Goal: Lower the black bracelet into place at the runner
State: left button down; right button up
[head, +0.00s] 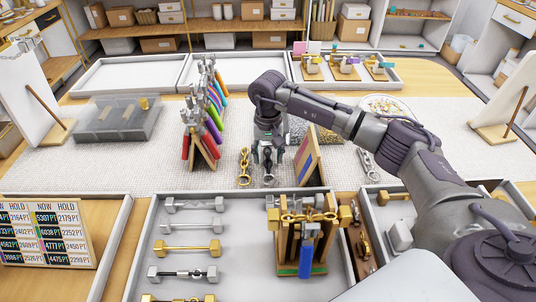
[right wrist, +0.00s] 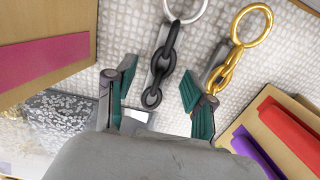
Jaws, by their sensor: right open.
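The black bracelet (right wrist: 162,70), a chain of black links with a silver ring at one end, lies along a grey strip on the white woven runner (right wrist: 122,25) in the right wrist view. My right gripper (right wrist: 157,84) is open, with one teal-padded finger on each side of the chain and a visible gap to both. In the head view my right gripper (head: 267,152) points down over the runner (head: 350,180) and covers most of the black bracelet; the ring end shows just below it. My left gripper is not in view.
A gold chain bracelet (head: 243,167) lies close on the left. A wooden display (head: 308,157) stands close on the right, and a rack of coloured bars (head: 203,125) on the left. A silver chain (head: 368,165) lies farther right. Trays line the front.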

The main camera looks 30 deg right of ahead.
notch_tip(320, 180, up, 12)
dwell(0.5)
jog(key=shift+r, duration=0.1)
